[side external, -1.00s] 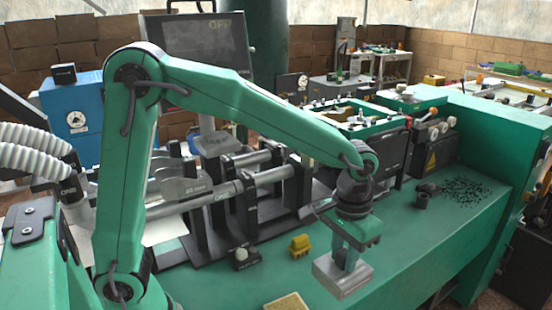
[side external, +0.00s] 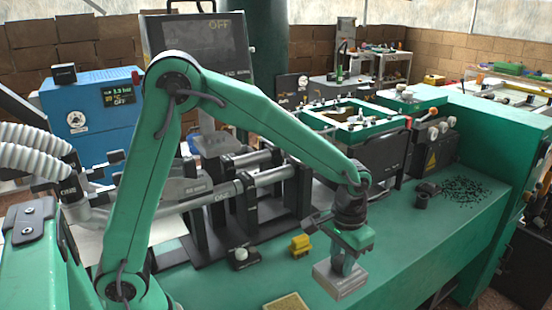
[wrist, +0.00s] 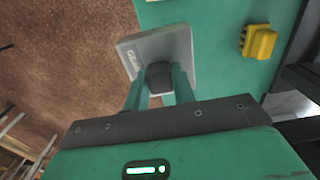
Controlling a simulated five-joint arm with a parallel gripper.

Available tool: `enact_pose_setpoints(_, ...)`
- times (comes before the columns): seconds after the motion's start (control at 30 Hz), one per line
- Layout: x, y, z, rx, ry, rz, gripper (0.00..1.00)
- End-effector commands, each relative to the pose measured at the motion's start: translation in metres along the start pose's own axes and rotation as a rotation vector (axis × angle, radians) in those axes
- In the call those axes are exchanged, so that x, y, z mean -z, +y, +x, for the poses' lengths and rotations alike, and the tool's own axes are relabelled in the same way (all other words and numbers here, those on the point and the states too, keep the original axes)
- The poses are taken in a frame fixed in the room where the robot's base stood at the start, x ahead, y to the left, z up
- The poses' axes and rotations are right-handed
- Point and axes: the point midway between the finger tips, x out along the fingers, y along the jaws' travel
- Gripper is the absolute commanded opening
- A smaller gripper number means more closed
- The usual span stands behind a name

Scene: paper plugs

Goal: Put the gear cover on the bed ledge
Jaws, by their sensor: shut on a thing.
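The gear cover (side external: 341,280) is a pale grey box with lettering on its side and a dark knob on top. My gripper (side external: 345,262) is shut on it from above. In the wrist view, the two green fingers (wrist: 160,84) stand on either side of the dark knob, and the grey cover (wrist: 181,48) shows beyond them. The cover is at the front edge of the long green bed ledge (side external: 405,265), partly past that edge in the wrist view. I cannot tell whether its underside touches the green surface.
A yellow block (side external: 300,246) and a black block with a pale knob (side external: 242,257) are left of the cover. A tan pad (side external: 287,301) is at the front. A dark cup (side external: 422,198) and black granules (side external: 465,190) lie to the right. Green surface between is clear.

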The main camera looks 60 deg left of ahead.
Motion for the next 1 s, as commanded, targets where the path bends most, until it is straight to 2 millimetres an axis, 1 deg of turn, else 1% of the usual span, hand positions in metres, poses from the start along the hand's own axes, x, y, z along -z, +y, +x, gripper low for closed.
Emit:
enact_pose_setpoints(0.03,0.006,-0.008,0.006,0.000,-0.002,-0.003,0.00)
enact_pose_setpoints(0.13,0.017,-0.019,0.015,0.000,-0.001,-0.003,0.00)
enact_pose_setpoints(0.33,0.031,-0.035,0.028,0.000,0.000,-0.001,0.00)
enact_pose_setpoints(0.47,0.035,-0.039,0.031,0.000,0.001,0.001,0.00)
enact_pose_setpoints(0.67,0.035,-0.039,0.033,0.000,0.000,0.001,0.00)
enact_pose_setpoints(0.77,0.034,-0.039,0.040,0.001,-0.003,0.001,0.00)
enact_pose_setpoints(1.0,0.034,-0.039,0.066,0.000,-0.002,0.001,0.00)
